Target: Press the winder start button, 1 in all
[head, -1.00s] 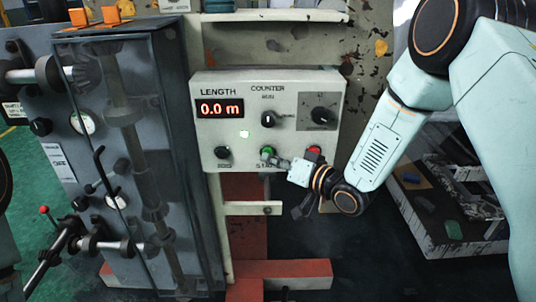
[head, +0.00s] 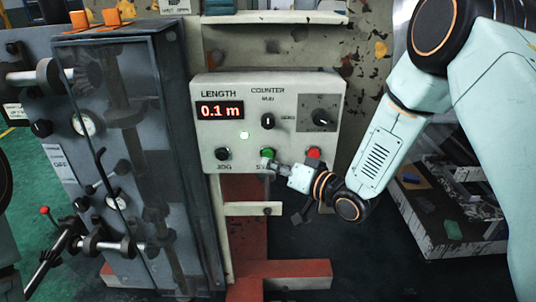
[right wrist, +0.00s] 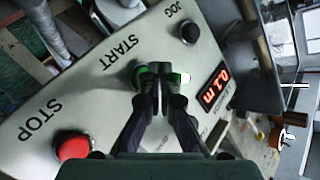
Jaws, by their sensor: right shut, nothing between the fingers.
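The green start button (head: 267,153) is on the front of the pale control box (head: 228,179), above the START label. In the right wrist view the button (right wrist: 142,74) is partly hidden behind the fingers. My right gripper (head: 276,169) is shut and empty, its tips just below and right of the button. In the right wrist view the shut fingertips (right wrist: 158,74) overlap the button; I cannot tell whether they touch it. The red display (head: 220,110) reads 0.1 m, and a small lamp (head: 244,135) glows. My left gripper is not in view.
The black jog button (head: 222,153) is left of the start button and the red stop button (head: 314,152) right of it, close to my right gripper. A glass-fronted cabinet (head: 125,150) with shafts stands at left. A red base beam (head: 295,273) lies below.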

